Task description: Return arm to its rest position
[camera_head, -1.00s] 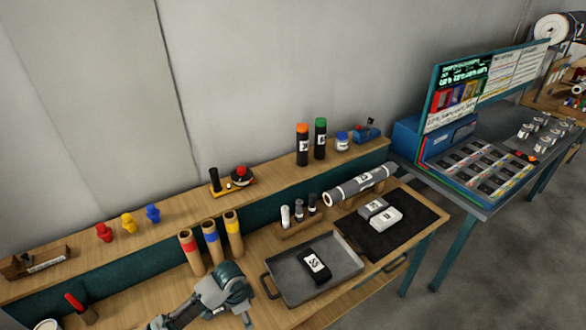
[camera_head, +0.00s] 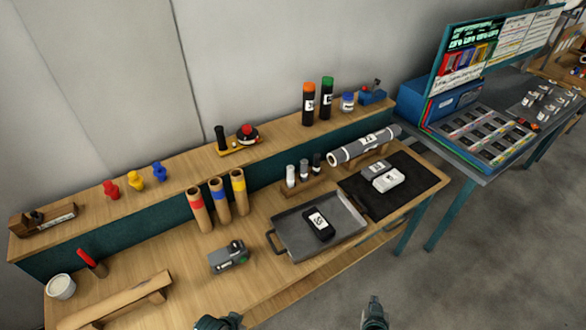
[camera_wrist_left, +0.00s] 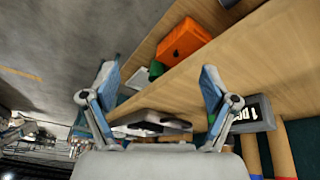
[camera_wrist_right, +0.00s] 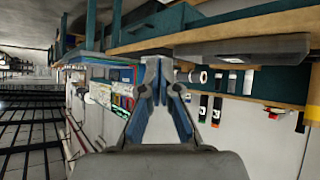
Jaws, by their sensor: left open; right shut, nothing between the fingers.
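My right gripper (camera_head: 375,312) shows at the bottom edge of the head view, in front of the bench and clear of it. In the right wrist view its fingers (camera_wrist_right: 161,80) are together with nothing between them. A part of my left arm shows at the bottom edge of the head view, left of the middle; its fingers cannot be made out there. In the left wrist view my left gripper (camera_wrist_left: 158,82) is open, its fingers wide apart and empty, with bench parts beyond them.
The wooden bench (camera_head: 190,295) carries a grey tray (camera_head: 285,236) with a black labelled item, a grey device (camera_head: 229,257), a brown roll on a stand (camera_head: 120,300), and cardboard tubes (camera_head: 219,203). A grey roll (camera_head: 363,146) lies at the back. The floor (camera_head: 480,270) at right is clear.

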